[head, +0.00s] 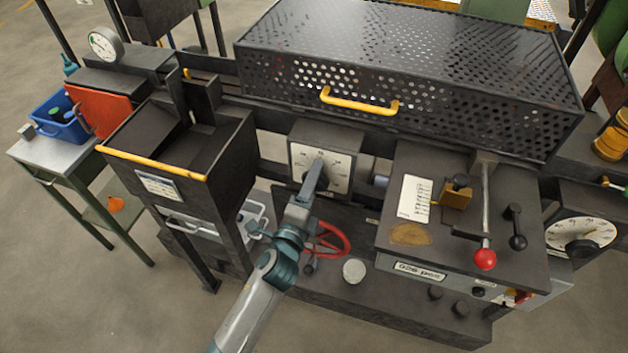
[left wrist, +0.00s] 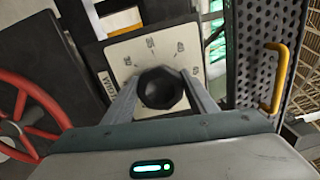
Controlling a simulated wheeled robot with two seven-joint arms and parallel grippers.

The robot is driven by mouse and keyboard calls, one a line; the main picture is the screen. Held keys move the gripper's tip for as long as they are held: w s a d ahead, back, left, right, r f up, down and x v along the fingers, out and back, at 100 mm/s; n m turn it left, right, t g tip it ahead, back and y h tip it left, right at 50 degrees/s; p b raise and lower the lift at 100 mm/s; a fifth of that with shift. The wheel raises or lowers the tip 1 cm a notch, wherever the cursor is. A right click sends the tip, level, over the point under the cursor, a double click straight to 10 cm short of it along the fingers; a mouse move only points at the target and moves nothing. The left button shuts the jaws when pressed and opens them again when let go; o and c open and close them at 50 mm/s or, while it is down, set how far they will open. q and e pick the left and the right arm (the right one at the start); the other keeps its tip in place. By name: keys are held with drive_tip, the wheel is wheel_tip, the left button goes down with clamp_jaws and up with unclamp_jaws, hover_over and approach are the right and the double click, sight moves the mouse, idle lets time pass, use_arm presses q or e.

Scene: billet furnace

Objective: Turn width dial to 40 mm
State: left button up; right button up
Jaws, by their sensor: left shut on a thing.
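The width dial (head: 340,168) is a white square plate with printed numbers on the dark front below the perforated cover. In the left wrist view its plate (left wrist: 150,48) shows around a black faceted knob (left wrist: 160,89), with the word WIDTH along one edge. My left gripper (head: 318,178) comes to the dial from the front. In the left wrist view its two fingers (left wrist: 160,95) stand on either side of the knob, shut on it. In the head view the gripper hides the knob. I cannot make out the pointer's reading. My right gripper is not in view.
A red handwheel (head: 328,240) is just below my left gripper. A perforated cover with a yellow handle (head: 360,104) is above the dial. To the right are a red-knobbed lever (head: 485,258) and another round dial (head: 580,245). A black bin with a yellow edge (head: 150,163) is left.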

use_arm(q)
drive_tip(key=n, duration=0.4)
drive_tip(key=shift+f+n, duration=0.1)
drive_tip(key=shift+n, duration=0.2)
drive_tip(key=n, duration=0.4)
drive_tip(key=shift+f+p, duration=0.1)
drive_tip(key=shift+p, duration=0.25)
drive_tip(key=o, duration=1.1)
drive_tip(key=shift+c, duration=0.2)
drive_tip(key=b+v, duration=0.4)
drive_tip(key=v, duration=1.3)
drive_tip(key=shift+s, duration=0.2)
